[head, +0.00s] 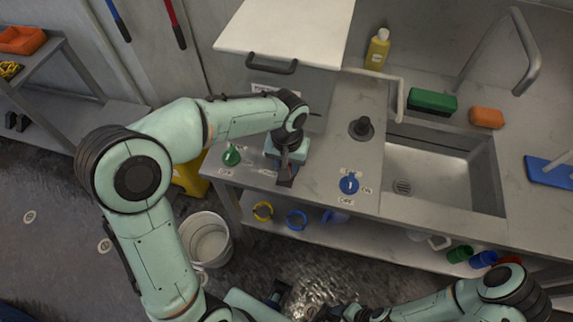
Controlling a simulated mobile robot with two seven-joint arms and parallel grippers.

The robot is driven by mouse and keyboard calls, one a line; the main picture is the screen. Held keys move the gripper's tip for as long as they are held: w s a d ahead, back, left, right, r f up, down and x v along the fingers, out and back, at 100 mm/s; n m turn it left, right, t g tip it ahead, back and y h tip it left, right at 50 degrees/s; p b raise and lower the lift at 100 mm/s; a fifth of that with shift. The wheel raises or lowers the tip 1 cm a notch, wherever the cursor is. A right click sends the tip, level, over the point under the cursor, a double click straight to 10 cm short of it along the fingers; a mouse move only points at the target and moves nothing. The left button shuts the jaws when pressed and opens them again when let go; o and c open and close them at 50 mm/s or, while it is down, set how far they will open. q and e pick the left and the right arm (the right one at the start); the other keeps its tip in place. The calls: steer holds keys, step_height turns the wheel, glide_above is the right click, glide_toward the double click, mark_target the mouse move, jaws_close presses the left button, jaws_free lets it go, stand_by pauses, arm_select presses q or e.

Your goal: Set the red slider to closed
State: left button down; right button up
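No red slider can be made out on the counter; the spot under my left gripper is hidden. My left gripper (286,181) points down at the front left of the counter (320,190), between a green knob (231,156) and a blue knob (349,184). Its dark fingers are close together at the surface, and I cannot tell whether they are open or shut or touching anything. Small labels lie beside the gripper and the knobs, too small to read.
A hood with a black handle (272,66) stands behind my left gripper. The sink (450,180) lies right, with a yellow bottle (377,50), a green block (432,101) and an orange block (487,117) behind. A white bucket (207,240) stands on the floor.

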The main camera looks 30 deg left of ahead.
arm_select(q)
steer(key=w+p, duration=0.1)
steer(key=w, duration=0.1)
steer(key=w+a+p, duration=0.1)
steer(key=w, duration=0.1)
steer(key=shift+w+r, duration=0.2)
steer(key=shift+w, duration=0.2)
steer(key=shift+w+a+f, duration=0.1)
steer(key=shift+w+a, duration=0.05)
steer(key=shift+w, duration=0.2)
arm_select(e)
steer(key=r, duration=0.1)
steer(key=w+r, duration=0.1)
steer(key=r, duration=0.1)
steer(key=shift+w, duration=0.25)
arm_select(q)
steer(key=c, duration=0.7)
jaws_free()
steer(key=shift+f, duration=0.1)
step_height(320, 180, up, 8)
steer(key=shift+f+p, duration=0.2)
steer(key=shift+p, duration=0.25)
arm_select(e)
steer(key=shift+w+r, duration=0.3)
steer(key=shift+r, duration=0.15)
